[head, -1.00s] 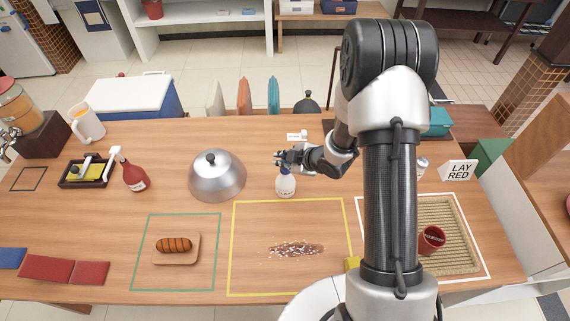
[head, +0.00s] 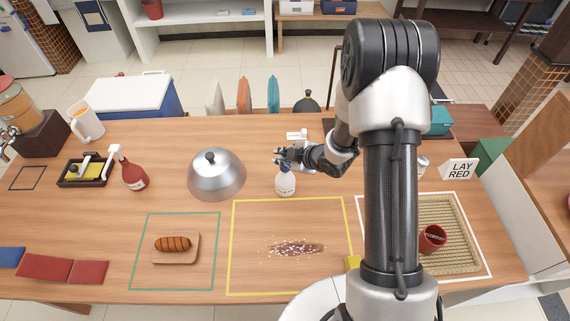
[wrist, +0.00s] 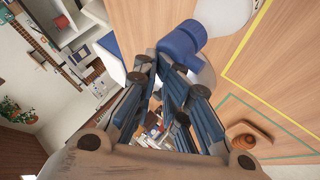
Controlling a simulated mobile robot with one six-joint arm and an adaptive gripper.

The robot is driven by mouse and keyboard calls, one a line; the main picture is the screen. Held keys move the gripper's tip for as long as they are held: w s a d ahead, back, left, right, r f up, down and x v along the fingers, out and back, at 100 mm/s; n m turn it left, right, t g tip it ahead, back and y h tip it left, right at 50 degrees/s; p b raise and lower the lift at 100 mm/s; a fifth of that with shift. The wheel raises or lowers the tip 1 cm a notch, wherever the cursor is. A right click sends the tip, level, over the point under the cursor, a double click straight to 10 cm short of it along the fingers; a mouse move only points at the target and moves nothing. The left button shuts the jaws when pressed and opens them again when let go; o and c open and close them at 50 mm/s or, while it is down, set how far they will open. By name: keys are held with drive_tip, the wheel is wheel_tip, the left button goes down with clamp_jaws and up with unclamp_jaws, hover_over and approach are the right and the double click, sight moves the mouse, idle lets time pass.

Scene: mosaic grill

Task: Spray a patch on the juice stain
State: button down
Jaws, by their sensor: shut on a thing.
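A white spray bottle (head: 286,185) with a blue head stands near the middle of the counter, behind the yellow outline (head: 232,262). My gripper (head: 281,157) is shut on the spray bottle at its head. In the wrist view the fingers (wrist: 172,75) close in beside the blue head (wrist: 182,42), and much of the white body is cut off by the top edge. The juice stain (head: 295,248) is a dark reddish-brown smear with pale specks, inside the yellow outline, in front of the bottle. I cannot tell whether the bottle touches the counter.
A metal dome (head: 216,176) stands just left of the bottle. A sausage on a board (head: 175,257) lies in the green outline. A red bottle (head: 134,176) stands farther left. A red cup (head: 432,239) sits on a woven tray (head: 462,262) at right. A yellow block (head: 353,263) is partly hidden.

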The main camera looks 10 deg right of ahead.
sight(285, 168)
drive_tip(key=shift+s+f+g, duration=0.15)
drive_tip(key=shift+s+f, duration=0.25)
drive_tip(key=shift+f, duration=0.25)
drive_tip(key=shift+s+f+g, duration=0.15)
drive_tip(key=shift+s+f, duration=0.25)
drive_tip(key=shift+f, duration=0.2)
drive_tip(key=shift+s+f+b, duration=0.2)
drive_tip(key=shift+s+b, duration=0.15)
drive_tip(key=shift+b, duration=0.2)
drive_tip(key=r+p, duration=0.1)
drive_tip(key=w+r+p, duration=0.1)
drive_tip(key=r+p, duration=0.1)
drive_tip(key=shift+r, duration=0.2)
wheel_tip(285, 168, up, 3)
drive_tip(key=shift+f+p, duration=0.15)
drive_tip(key=shift+p, duration=0.85)
drive_tip(key=shift+w, duration=0.1)
drive_tip(key=shift+r, duration=0.2)
